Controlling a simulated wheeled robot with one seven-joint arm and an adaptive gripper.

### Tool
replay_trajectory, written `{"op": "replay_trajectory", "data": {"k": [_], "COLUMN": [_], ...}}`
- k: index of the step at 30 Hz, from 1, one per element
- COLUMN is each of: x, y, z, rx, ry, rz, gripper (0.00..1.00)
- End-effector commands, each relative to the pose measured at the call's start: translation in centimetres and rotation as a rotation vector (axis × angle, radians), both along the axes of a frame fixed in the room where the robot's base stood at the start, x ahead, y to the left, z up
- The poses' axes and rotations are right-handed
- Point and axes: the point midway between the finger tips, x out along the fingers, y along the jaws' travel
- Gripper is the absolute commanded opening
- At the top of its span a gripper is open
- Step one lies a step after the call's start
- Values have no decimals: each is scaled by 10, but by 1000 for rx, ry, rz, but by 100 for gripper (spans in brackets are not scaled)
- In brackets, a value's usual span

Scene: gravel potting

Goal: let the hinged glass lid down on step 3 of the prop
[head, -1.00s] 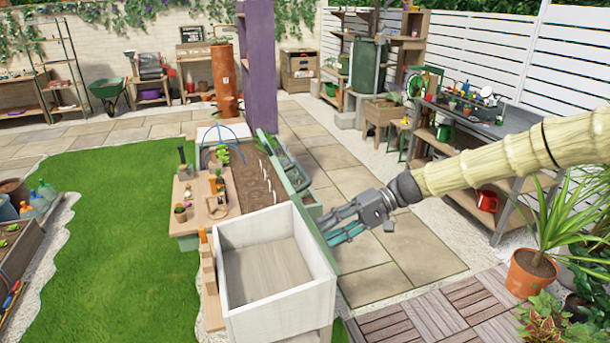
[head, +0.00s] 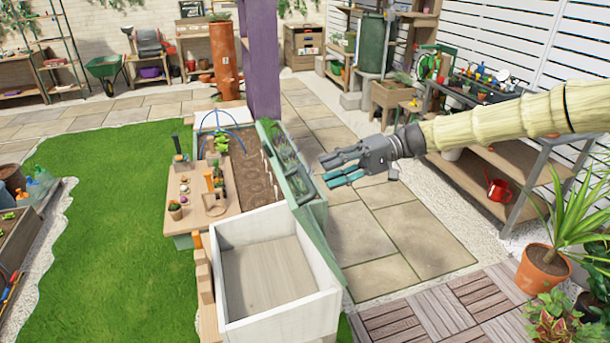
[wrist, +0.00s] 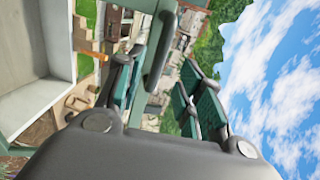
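The hinged glass lid (head: 319,246) has a green frame and stands open, steeply raised, along the right side of the white box (head: 228,285). The stepped wooden prop (head: 204,285) stands at the box's left side; the wrist view also shows wooden steps (wrist: 86,38). Step 3 cannot be singled out.
A purple post (head: 260,60) rises behind. Paving (head: 400,235) to the right is clear; a potted plant (head: 543,270) stands at far right.

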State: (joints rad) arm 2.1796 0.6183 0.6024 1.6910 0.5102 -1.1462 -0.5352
Motion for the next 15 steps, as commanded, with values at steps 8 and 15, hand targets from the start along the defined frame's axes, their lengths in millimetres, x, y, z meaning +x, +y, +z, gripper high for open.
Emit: {"op": "replay_trajectory", "data": {"k": [8, 15], "x": [-14, -20], "y": [42, 64], "z": [-7, -13], "rx": [-1, 0], "ry": [2, 2], "rz": [2, 4], "gripper": [37, 37]}}
